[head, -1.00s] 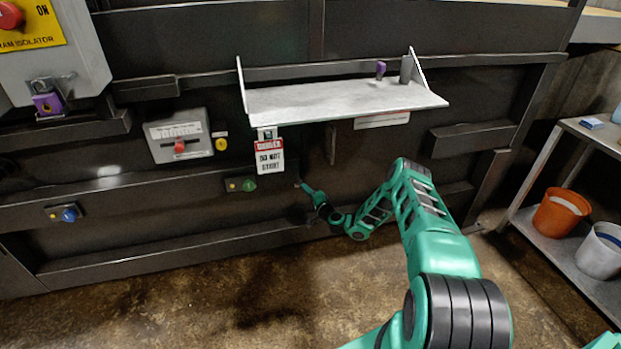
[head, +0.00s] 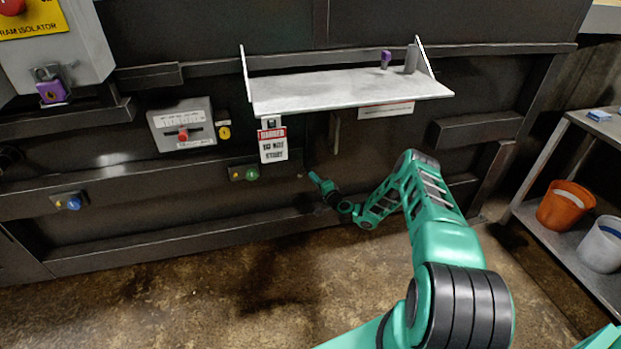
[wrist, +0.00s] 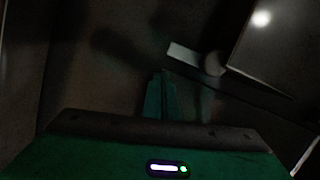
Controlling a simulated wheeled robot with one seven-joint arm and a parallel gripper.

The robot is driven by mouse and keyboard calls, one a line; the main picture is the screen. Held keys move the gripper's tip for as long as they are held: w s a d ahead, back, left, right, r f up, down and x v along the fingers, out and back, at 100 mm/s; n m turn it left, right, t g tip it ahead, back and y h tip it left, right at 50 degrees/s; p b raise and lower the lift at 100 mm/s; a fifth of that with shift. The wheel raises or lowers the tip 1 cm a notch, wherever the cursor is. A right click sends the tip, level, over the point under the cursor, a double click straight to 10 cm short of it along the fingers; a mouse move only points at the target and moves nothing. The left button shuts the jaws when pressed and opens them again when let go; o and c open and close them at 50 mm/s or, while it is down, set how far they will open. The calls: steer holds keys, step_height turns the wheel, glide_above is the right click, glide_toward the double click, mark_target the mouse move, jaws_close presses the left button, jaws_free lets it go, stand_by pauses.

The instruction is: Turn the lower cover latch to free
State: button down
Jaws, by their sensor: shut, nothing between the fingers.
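My gripper (head: 313,176) is at the dark panel below the grey shelf, right of the green knob and the danger tag. In the wrist view its green fingers (wrist: 160,95) are together with nothing between them. Just beyond the fingertips, a short pale bar (wrist: 185,55) with a round end stands out from the dark surface. It may be the lower cover latch; I cannot tell for sure. In the head view a narrow upright bar (head: 335,130) shows under the shelf, above and right of my gripper. I cannot tell whether the gripper touches anything.
The grey shelf (head: 345,92) juts out above my gripper. A danger tag (head: 273,145) and a green knob (head: 252,174) are on its left, with a blue knob (head: 73,203) farther left. A rack with an orange bucket (head: 566,208) stands at right. The floor in front is clear.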

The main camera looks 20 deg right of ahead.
steer(key=s+d, duration=0.2)
steer(key=s, duration=0.8)
steer(key=shift+d, duration=0.25)
